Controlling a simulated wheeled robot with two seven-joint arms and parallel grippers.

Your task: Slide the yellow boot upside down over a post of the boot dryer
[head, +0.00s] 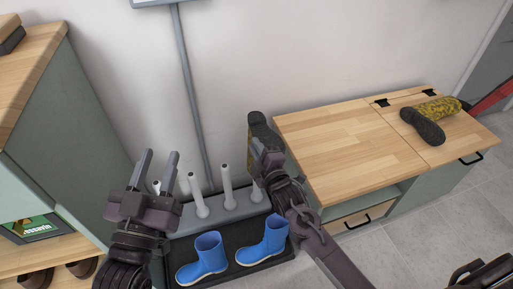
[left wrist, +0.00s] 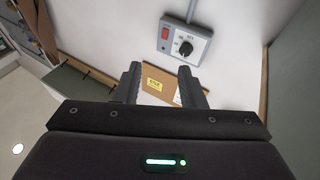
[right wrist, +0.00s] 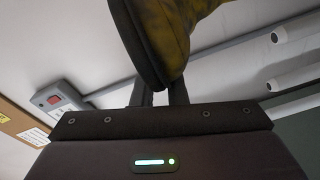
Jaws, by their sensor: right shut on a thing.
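A yellow boot with dark patches (right wrist: 180,25) and a dark sole (head: 257,124) is held in my right gripper (head: 268,160). In the head view its sole faces up toward the camera; most of its shaft is hidden behind the gripper. The grey boot dryer (head: 185,222) stands against the wall with several pale upright posts, one of them clear in the middle (head: 227,185). The held boot is above and behind the dryer's right end. A matching yellow boot (head: 437,111) lies on its side on the bench. My left gripper (head: 158,160) is open and empty above the dryer's left end.
Two blue boots (head: 205,258) stand on a black tray (head: 245,268) before the dryer. A wooden-topped bench (head: 340,145) is right, a shelf unit (head: 55,110) left. A grey control box with a red switch (left wrist: 186,42) is on the wall, near a cardboard box (left wrist: 153,98).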

